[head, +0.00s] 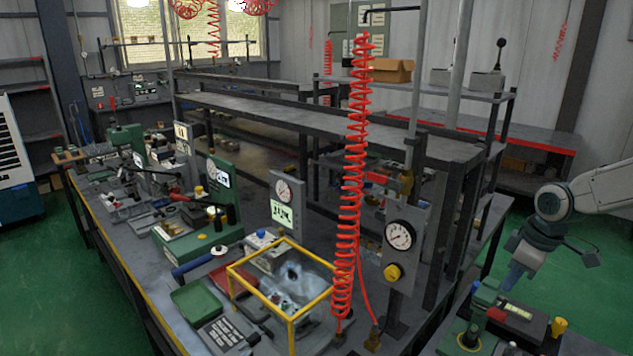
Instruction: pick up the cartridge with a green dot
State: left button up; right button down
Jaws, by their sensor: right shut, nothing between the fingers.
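I cannot make out a cartridge with a green dot for certain. My right gripper (513,283) hangs down at the right. Its bluish fingers are shut and look empty, above or near the green fixture at the lower right, well away from the yellow frame. My left gripper is not in view.
A red coiled hose (352,170) hangs in front of the bench beside a gauge panel (400,240). A green tray (199,297) lies left of the yellow frame. A green fixture (455,335) with a yellow knob (558,327) stands lower right. Green floor (590,290) is open at right.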

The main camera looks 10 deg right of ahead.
aim_at(472, 334)
jog(key=k, duration=1)
